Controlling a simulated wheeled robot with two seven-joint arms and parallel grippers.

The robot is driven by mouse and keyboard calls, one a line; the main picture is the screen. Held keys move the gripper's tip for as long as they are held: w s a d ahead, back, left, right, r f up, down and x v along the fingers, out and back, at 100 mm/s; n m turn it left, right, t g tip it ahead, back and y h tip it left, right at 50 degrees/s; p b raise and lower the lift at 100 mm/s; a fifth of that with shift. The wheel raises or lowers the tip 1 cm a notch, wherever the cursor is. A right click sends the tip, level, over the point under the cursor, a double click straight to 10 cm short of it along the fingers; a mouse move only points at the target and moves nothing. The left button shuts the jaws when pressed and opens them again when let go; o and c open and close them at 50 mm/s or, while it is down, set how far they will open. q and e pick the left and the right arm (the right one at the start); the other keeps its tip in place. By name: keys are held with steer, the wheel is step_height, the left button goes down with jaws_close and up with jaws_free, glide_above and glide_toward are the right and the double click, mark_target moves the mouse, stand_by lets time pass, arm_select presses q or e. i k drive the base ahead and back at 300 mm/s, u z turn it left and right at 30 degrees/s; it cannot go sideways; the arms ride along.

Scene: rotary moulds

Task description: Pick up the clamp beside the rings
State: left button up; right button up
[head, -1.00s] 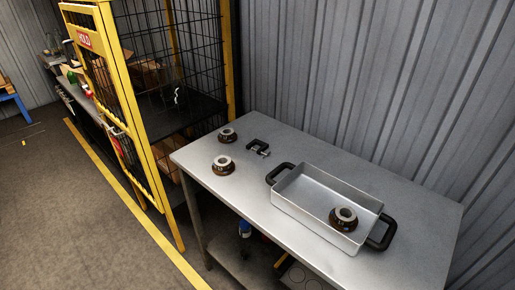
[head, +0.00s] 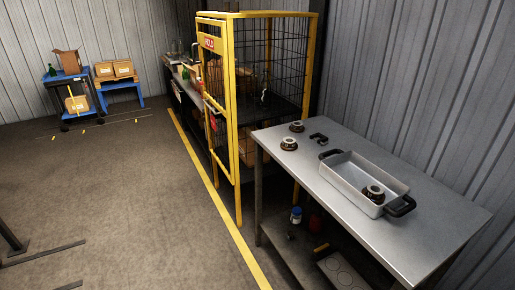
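A small black clamp (head: 318,138) lies on the metal table (head: 440,212), near its far left end. Two dark rings with pale tops lie beside it: one ring (head: 297,126) to its left and slightly farther back, another ring (head: 289,144) nearer the table's left edge. A third ring (head: 373,193) sits inside a silver tray (head: 345,178) with black handles, to the right of the clamp. Neither of my grippers shows in the head view.
A yellow-framed mesh cage (head: 232,110) stands just left of and behind the table. A corrugated wall (head: 420,80) runs behind the table. Blue carts (head: 75,92) with boxes stand far left. The floor (head: 110,190) left of the yellow line is mostly clear.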

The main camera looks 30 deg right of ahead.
mark_target(323, 138)
steer(key=u, duration=0.3)
steer(key=i, duration=2.1)
steer(key=z, duration=1.85)
steer(key=i, duration=0.85)
steer(key=z, duration=0.85)
